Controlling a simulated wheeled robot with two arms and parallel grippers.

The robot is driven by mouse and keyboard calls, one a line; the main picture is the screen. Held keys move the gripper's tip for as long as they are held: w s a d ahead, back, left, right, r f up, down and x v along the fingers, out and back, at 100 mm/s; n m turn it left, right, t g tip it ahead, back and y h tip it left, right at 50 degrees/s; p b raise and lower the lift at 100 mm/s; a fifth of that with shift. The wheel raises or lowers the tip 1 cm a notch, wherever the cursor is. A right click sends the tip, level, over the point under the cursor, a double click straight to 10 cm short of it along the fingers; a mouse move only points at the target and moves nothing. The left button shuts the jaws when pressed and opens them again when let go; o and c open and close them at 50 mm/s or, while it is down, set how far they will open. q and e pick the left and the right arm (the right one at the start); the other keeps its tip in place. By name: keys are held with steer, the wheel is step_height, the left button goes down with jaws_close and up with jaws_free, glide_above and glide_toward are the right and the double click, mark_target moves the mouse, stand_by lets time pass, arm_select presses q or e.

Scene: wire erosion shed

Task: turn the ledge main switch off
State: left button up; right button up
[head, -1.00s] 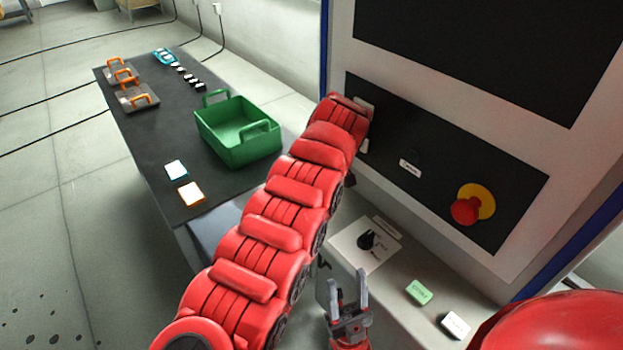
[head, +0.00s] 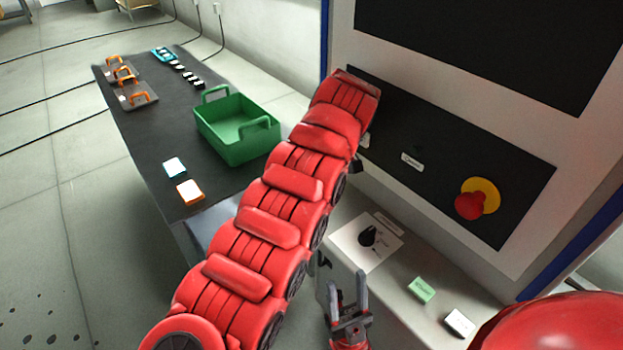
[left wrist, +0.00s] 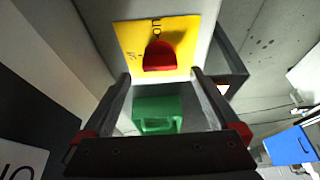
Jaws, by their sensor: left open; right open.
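A black rotary switch (head: 368,236) sits on a pale plate on the grey ledge (head: 400,312) below the machine panel; its setting is too small to read. In the left wrist view a red knob (left wrist: 160,56) stands on a yellow plate (left wrist: 128,36) with partly readable "on" lettering. I do not make out this knob in the head view. My left gripper (left wrist: 158,100) is open, its fingers apart and empty, with the red knob beyond the fingertips. The left arm hides this gripper in the head view. My right gripper (head: 347,292) is open and empty at the ledge's front edge.
The panel carries a red stop button (head: 470,206) on a yellow disc. A green block (head: 421,289) and a white block (head: 459,323) lie on the ledge. A green crate (head: 238,150) stands on the dark table (head: 150,150) at left, with orange-handled items behind.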

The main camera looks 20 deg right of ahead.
arm_select(q)
steer(key=p+v, duration=0.4)
steer(key=v, duration=1)
